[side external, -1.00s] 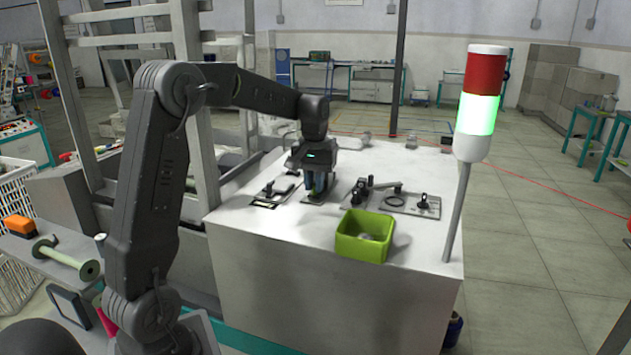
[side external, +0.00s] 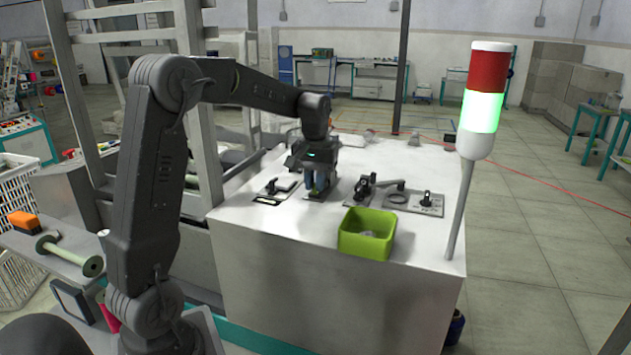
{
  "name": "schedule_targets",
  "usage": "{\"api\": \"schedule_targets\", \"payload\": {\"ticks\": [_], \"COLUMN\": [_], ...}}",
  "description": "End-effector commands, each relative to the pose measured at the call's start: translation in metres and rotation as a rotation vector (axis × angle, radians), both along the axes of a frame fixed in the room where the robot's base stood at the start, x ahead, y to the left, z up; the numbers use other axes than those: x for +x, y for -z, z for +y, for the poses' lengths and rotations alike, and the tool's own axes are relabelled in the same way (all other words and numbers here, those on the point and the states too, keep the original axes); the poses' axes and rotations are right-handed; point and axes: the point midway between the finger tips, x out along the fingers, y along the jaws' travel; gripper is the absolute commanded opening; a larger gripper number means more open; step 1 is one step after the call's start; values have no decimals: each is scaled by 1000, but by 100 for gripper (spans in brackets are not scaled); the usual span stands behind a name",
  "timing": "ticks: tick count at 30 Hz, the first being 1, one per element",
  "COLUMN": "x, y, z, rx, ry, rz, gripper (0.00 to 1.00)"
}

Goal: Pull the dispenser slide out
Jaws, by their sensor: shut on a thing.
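My gripper (side external: 318,186) points down over the white bench top, at the middle fixture between two other small fixtures. Its fingers are shut on a small part there, which I take to be the dispenser slide; the fingers and the gripper body hide most of it. How far the slide is out cannot be told at this size.
A fixture with a dark lever (side external: 278,188) is close on the left. A green bin (side external: 367,234) stands at the front edge, and a signal tower (side external: 481,100) lit green rises at the right corner.

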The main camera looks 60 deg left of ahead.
Motion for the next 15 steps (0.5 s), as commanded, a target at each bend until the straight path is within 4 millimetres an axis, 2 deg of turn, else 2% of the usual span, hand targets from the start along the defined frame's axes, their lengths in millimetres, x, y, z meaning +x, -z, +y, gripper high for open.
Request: {"api": "schedule_targets", "payload": {"ticks": [15], "x": [-8], "y": [-1], "z": [-8], "rx": [1], "ry": [0], "rz": [-2], "gripper": [6]}}
